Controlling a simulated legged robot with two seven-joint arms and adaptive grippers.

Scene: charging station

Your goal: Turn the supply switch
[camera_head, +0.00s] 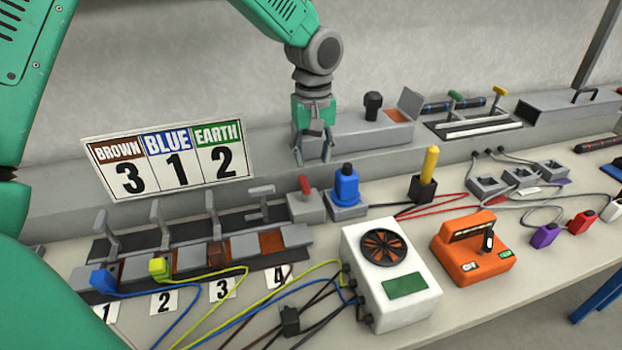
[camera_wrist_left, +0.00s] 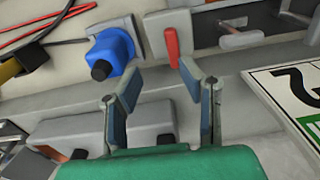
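My left gripper (camera_head: 314,152) points down above the back ledge in the head view, behind a small grey box with a red lever (camera_head: 305,185). I cannot tell for sure that this is the supply switch. In the left wrist view the gripper (camera_wrist_left: 160,92) is open and empty, its two fingers apart. The red lever (camera_wrist_left: 171,45) stands just beyond the fingertips, closer to the right finger, with no visible contact. An orange box (camera_head: 473,246) with a black toggle (camera_head: 488,241) and OFF label sits on the bench. My right gripper is not in view.
A blue knob (camera_head: 346,185) stands right beside the red lever. A sign (camera_head: 168,160) reading 3, 1, 2 leans at the left. Levered terminals (camera_head: 190,250), a white fan box (camera_head: 391,275) and several loose cables crowd the bench.

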